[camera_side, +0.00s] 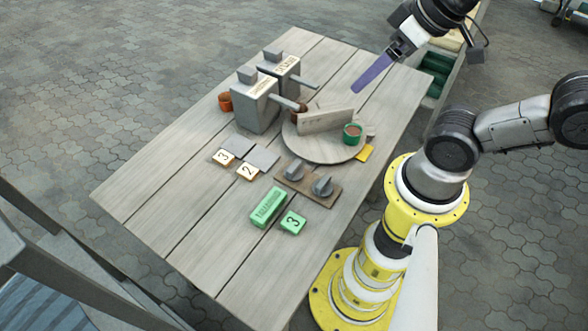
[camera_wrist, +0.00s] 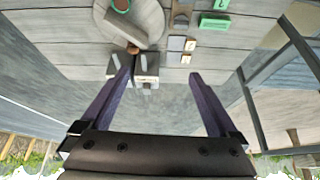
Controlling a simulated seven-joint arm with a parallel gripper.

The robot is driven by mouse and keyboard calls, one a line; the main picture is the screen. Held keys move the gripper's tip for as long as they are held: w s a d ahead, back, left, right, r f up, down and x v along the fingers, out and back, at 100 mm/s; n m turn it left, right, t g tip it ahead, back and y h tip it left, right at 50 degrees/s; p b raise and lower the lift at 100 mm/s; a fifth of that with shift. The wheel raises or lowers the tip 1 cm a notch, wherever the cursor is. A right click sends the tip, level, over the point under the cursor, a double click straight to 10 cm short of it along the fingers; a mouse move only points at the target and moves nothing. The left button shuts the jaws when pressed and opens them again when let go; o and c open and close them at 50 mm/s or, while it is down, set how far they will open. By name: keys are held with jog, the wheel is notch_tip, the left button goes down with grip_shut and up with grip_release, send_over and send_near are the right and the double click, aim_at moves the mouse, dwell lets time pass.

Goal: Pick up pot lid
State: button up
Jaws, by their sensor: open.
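Two grey box-shaped pots with long side handles stand on the table in the side view, a near pot (camera_side: 256,107) and a far pot (camera_side: 288,75). A small grey block shows on top of each, on the near one (camera_side: 246,75) and the far one (camera_side: 273,53); these look like lid knobs. My gripper (camera_side: 355,90) is above the table's far right part, right of the pots, with long purple fingers. In the wrist view my gripper (camera_wrist: 160,75) is open with nothing between the fingers. The pots (camera_wrist: 147,66) show beyond the left fingertip, which partly covers them.
A round board (camera_side: 322,157) right of the pots bears an upright grey plank (camera_side: 325,120) and a green cup (camera_side: 352,133). An orange cup (camera_side: 225,101), numbered tiles (camera_side: 247,172), a two-knob panel (camera_side: 308,186) and a green box (camera_side: 268,207) lie nearby. The table's left end is clear.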

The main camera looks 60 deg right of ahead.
jog(key=m, duration=0.1)
jog(key=m+g+y, duration=0.2)
jog(key=m+g, duration=0.4)
jog(key=m, duration=1)
send_over(294, 166)
jog(key=f, duration=2.3)
jog(key=shift+s+d+f, duration=0.15)
jog(key=shift+s+d, duration=0.25)
jog(key=shift+w+a+f, duration=0.1)
jog(key=shift+w+f, duration=0.05)
jog(key=shift+f, duration=0.75)
jog(key=shift+w+a+f, duration=0.1)
jog(key=shift+a+f, duration=0.05)
jog(key=shift+f, duration=0.8)
jog(key=shift+w+a+f, duration=0.1)
jog(key=shift+w+f, duration=0.05)
jog(key=shift+f, duration=0.75)
jog(key=c, duration=1.4)
